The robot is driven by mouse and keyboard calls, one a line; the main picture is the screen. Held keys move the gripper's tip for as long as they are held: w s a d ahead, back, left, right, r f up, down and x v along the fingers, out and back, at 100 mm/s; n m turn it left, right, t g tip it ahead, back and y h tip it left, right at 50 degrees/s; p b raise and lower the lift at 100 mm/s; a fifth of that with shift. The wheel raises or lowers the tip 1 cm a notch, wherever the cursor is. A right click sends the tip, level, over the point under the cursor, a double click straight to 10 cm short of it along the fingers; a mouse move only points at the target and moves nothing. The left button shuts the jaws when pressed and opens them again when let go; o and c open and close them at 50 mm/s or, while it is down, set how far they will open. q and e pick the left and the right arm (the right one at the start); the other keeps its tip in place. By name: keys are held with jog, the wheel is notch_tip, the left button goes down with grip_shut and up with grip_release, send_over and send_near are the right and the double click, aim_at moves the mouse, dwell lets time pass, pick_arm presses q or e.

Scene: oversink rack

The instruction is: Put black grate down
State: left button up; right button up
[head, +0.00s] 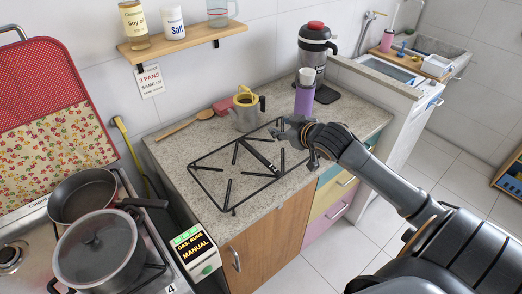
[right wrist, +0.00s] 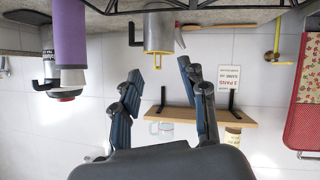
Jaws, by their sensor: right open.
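The black grate (head: 257,155) lies flat on the speckled stone counter (head: 180,155), an open frame with several short bars pointing inward. Part of its right side is hidden behind my right gripper. My right gripper (head: 290,132) is over the grate's far right side, with its arm coming in from the right. In the right wrist view, which is upside down, its two fingers (right wrist: 161,68) are spread with nothing between them, and dark grate bars (right wrist: 110,10) cross the top edge. I cannot tell whether a finger touches the grate. My left gripper is not in view.
Pans (head: 98,250) stand on the stove at left. A shelf (head: 185,40) hangs above.

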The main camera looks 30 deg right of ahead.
aim_at(258, 155)
jog(key=s+a+f+g, duration=0.1)
jog(key=s+a+f+g+y, duration=0.1)
jog(key=f, duration=0.1)
jog(key=s+a+f+m+g+y, duration=0.1)
jog(key=shift+a+f+g+p, duration=0.25)
jog(key=shift+f+g+p, duration=0.05)
jog(key=shift+f+p, duration=0.1)
jog(key=p+x, duration=0.1)
jog(key=x, duration=0.7)
jog(key=shift+w+a+f, duration=0.1)
jog(key=shift+w+f, duration=0.2)
jog(key=shift+p+x, duration=0.65)
jog(key=shift+x, duration=1.55)
jog(key=shift+s, duration=0.15)
grip_shut()
